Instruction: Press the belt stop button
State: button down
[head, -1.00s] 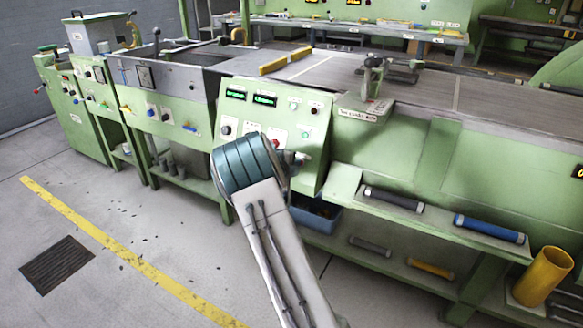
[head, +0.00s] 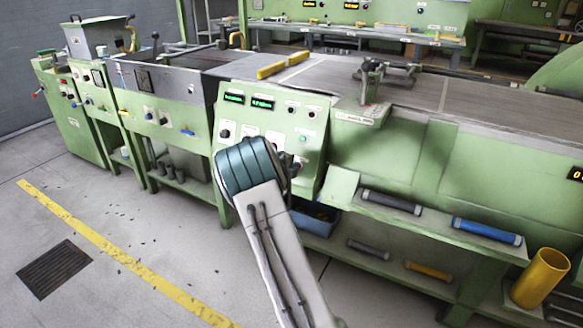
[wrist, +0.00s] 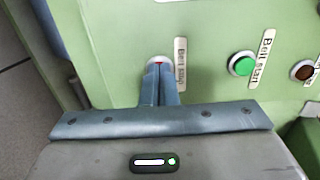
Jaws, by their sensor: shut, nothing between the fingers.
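The belt stop button (wrist: 158,60) shows in the wrist view as a sliver of red in a pale ring. The label beside it reads "Belt stop" (wrist: 180,65). My gripper (wrist: 160,72) is shut and empty, with its fingertips right in front of the button and hiding most of it. I cannot tell whether the tips touch it. In the head view, the button is hidden behind my arm, at the lower part of the sloped green control panel (head: 230,110).
A green button (wrist: 242,64) labelled "Belt start" is to the right, with a dark brown button (wrist: 303,70) beyond it. A shelf with a dark roller (head: 391,201) and a blue roller (head: 487,231) juts out right of my arm. Open floor lies at left.

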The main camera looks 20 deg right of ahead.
jog(key=p+v, duration=0.2)
jog(key=v, duration=1.1)
jog(key=shift+a, duration=0.25)
jog(key=shift+s+r, duration=0.1)
jog(key=shift+r, duration=0.05)
jog(key=s+a+r+n+t+y+p, duration=0.1)
jog(key=s+a+r+n+y+p, duration=0.3)
jog(key=r, duration=0.3)
jog(key=s+a+r+n+y+p, duration=0.3)
jog(key=a+r+n+p, duration=0.1)
jog(key=r+n, duration=0.25)
jog(key=s+a+r+n+t+y+p, duration=0.1)
jog(key=s+a+r+n+y+p, duration=0.3)
jog(key=r, duration=0.3)
jog(key=s+r+n+g+p, duration=0.3)
jog(key=s+n, duration=0.4)
jog(key=s, duration=0.6)
jog(key=s+r+n+g+p, duration=0.4)
jog(key=s+n+p, duration=0.2)
jog(key=s, duration=0.8)
jog(key=shift+r+n+g, duration=0.2)
jog(key=shift+n+g, duration=0.1)
jog(key=shift+n, duration=0.05)
jog(key=shift+s+a, duration=0.15)
jog(key=shift+a, duration=0.1)
